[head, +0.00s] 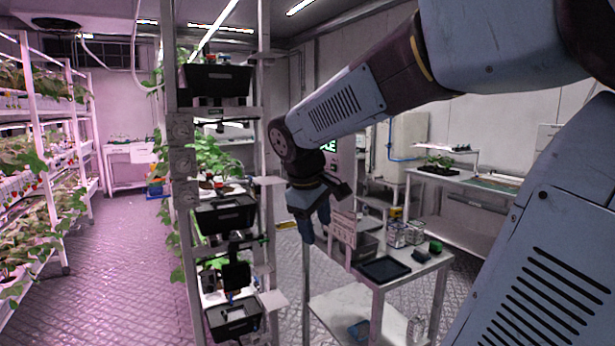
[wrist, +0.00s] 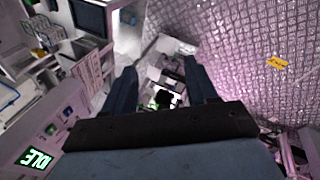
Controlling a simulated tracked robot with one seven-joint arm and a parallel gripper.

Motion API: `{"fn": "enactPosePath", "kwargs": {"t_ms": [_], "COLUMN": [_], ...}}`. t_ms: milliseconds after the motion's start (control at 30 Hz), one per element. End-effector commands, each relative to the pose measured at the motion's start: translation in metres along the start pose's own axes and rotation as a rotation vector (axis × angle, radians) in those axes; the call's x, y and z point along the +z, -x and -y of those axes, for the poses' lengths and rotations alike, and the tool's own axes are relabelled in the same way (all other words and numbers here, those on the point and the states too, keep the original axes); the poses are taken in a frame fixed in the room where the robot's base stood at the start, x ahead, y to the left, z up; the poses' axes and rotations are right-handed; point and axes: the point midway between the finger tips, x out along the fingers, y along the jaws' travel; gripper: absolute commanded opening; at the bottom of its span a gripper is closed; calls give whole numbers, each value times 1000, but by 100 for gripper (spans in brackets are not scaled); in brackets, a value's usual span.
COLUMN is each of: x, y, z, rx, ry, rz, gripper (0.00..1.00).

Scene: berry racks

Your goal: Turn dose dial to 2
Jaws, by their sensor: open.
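My gripper (head: 314,222) hangs pointing down in the head view, between the rack and the small table. In the wrist view its two blue fingers (wrist: 161,75) are spread apart, with nothing held between them. A pale control panel (wrist: 52,125) with a green lit IDLE display (wrist: 42,158) and small controls is at the lower left of the wrist view, left of the fingers. In the head view my arm hides most of that panel; only part of its green display (head: 328,146) shows. I cannot make out the dose dial or its setting.
A rack post (head: 182,160) with several grey plates stands left of my gripper; the rack holds black bins (head: 226,214) and plants. A small table (head: 420,268) with a black tray (head: 383,269) and clear boxes stands right. The aisle floor (head: 115,260) is clear.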

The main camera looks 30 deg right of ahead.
Motion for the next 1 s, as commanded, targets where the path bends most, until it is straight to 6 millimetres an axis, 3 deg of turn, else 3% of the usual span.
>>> {"fn": "enactPosePath", "kwargs": {"t_ms": [300, 600, 800, 1000], "x": [-58, -121, -172, -227], "y": [-30, -51, -58, -57], "z": [-68, -121, -145, -156], "rx": [142, 289, 396, 506], "ry": [322, 614, 797, 952], "rz": [262, 549, 763, 984], "gripper": [58, 58, 58, 58]}}
